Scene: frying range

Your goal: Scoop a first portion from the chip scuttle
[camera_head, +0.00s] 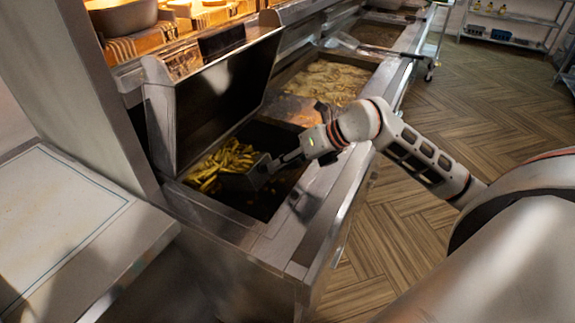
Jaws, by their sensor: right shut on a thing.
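The chip scuttle (258,212) is an open steel well in the range, with a raised steel back panel behind it. A heap of golden chips (222,163) lies in its left part. My right arm reaches in from the right, and my right gripper (290,160) is shut on a dark scoop (246,177). The scoop is low in the scuttle, at the right edge of the heap and apparently touching chips. Its lower part and how much it holds are hard to make out. My left gripper is not in view.
Fryer wells with frothing oil (330,78) lie beyond the scuttle. A steel rim (325,190) borders it on the right. A pale board (55,215) lies on the counter at left. Boxes stand on a lit shelf behind. The wooden floor at right is open, with a rack (512,20) far back.

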